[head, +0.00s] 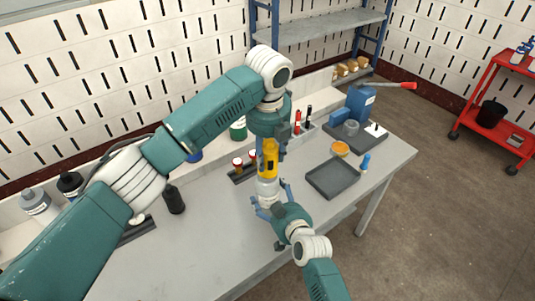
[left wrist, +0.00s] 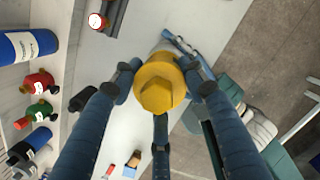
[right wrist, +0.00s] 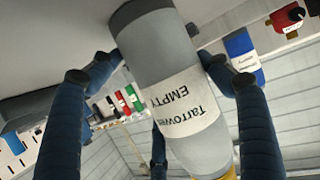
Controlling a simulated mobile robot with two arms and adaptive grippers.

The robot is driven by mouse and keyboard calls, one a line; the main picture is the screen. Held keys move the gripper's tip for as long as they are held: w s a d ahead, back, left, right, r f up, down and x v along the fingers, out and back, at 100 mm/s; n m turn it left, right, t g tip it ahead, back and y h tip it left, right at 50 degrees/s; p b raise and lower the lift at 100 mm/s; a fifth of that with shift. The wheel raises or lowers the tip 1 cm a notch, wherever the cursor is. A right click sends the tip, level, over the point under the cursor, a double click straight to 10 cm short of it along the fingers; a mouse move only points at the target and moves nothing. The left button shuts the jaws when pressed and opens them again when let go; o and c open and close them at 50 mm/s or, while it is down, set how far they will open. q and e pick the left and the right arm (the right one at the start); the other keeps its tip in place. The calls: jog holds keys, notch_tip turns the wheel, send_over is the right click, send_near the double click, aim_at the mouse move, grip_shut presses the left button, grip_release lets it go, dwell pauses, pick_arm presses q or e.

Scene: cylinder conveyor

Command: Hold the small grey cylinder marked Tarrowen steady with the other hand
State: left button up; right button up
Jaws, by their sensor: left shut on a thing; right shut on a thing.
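The small grey cylinder (head: 267,188) stands roughly upright near the table's front edge. Its white label in the right wrist view (right wrist: 185,105) reads "Tarrowen EMPTY". My right gripper (head: 271,199) is shut around its body from the front. A yellow piece (head: 268,160) sits on the cylinder's upper end; it shows as a yellow hexagonal cap in the left wrist view (left wrist: 157,88). My left gripper (head: 269,143) is above and shut on this yellow piece, its fingers around the sides. I cannot tell whether the cylinder's base touches the table.
A dark tray (head: 332,179) lies right of the cylinder, with an orange-topped dish (head: 340,149) behind it. A black bottle (head: 174,200) stands farther left. The table (head: 225,240) is bare in front.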

aim_at(268, 141)
pick_arm(q)
jog(key=shift+d, duration=0.1)
grip_shut()
pick_arm(e)
jog(key=shift+s+a, duration=0.1)
jog(key=shift+a, duration=0.05)
pick_arm(q)
jog(key=shift+r, duration=0.1)
jog(key=shift+r, duration=1.6)
pick_arm(e)
jog(key=shift+f, duration=0.1)
pick_arm(q)
jog(key=shift+r, duration=0.2)
jog(key=shift+r, duration=1.45)
jog(key=shift+r, duration=0.15)
jog(key=shift+r, duration=1.5)
jog(key=shift+r, duration=0.1)
